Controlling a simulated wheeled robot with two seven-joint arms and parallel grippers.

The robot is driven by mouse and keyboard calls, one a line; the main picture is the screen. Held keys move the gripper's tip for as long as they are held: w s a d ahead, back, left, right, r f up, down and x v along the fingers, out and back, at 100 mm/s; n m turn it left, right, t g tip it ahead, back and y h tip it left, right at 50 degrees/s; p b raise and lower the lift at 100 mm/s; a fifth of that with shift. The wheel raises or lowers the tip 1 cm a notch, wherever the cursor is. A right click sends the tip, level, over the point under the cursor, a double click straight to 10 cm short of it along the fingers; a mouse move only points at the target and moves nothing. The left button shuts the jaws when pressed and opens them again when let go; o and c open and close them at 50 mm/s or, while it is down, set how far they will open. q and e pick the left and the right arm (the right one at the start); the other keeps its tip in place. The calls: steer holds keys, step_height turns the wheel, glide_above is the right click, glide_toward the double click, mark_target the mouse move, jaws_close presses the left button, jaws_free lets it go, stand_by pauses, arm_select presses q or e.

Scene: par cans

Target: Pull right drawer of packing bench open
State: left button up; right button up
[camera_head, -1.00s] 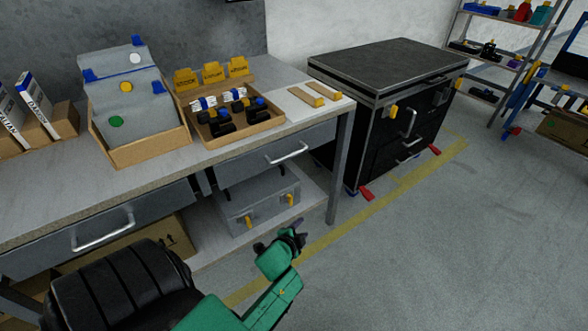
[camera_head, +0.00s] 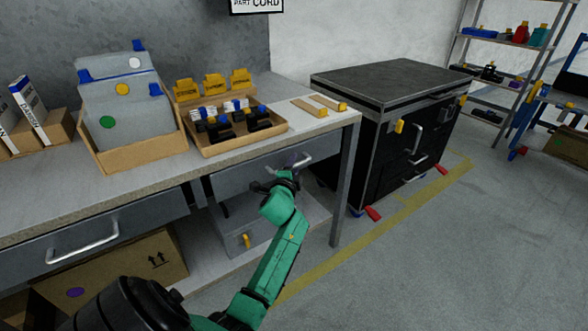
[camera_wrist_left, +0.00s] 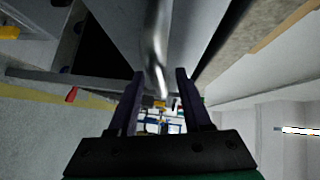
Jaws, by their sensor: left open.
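The packing bench (camera_head: 60,208) stands at the left. Its right drawer (camera_head: 232,176) is a grey front under the worktop and looks closed. The drawer's silver bar handle (camera_head: 305,160) shows just past my left gripper (camera_head: 287,174), which covers part of the drawer front. In the left wrist view the handle (camera_wrist_left: 156,45) runs down towards the gap between the two dark fingers of my left gripper (camera_wrist_left: 160,76). The fingers are open, one on each side of the handle's near end. I cannot tell whether they touch it. My right gripper is not in view.
The left drawer (camera_head: 70,236) has its own handle. A grey case (camera_head: 238,236) and a cardboard box (camera_head: 130,262) sit on the lower shelf. A bench leg (camera_head: 343,190) stands right of my gripper. A black cabinet (camera_head: 385,130) is beyond it. The floor at right is clear.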

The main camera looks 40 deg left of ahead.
arm_select(q)
steer(key=shift+w+a, duration=0.1)
steer(key=shift+w, duration=0.1)
jaws_close()
stand_by(1.3)
